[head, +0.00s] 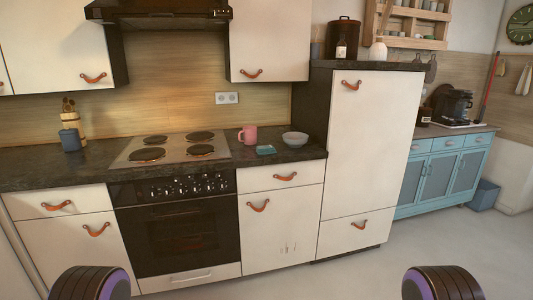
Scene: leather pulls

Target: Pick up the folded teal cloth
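The folded teal cloth (266,150) lies flat on the dark countertop (100,165), right of the stove. It sits just in front of a pink mug (248,134) and left of a grey bowl (295,139), apart from the bowl. Neither of my grippers shows. Only rounded dark and purple parts of my arms show at the bottom left and bottom right, well short of the counter.
A stove with several hotplates (175,148) is left of the cloth. A tall white cabinet (370,150) rises right of the bowl. An upper cabinet (268,40) hangs above. The floor (345,275) before the counter is clear.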

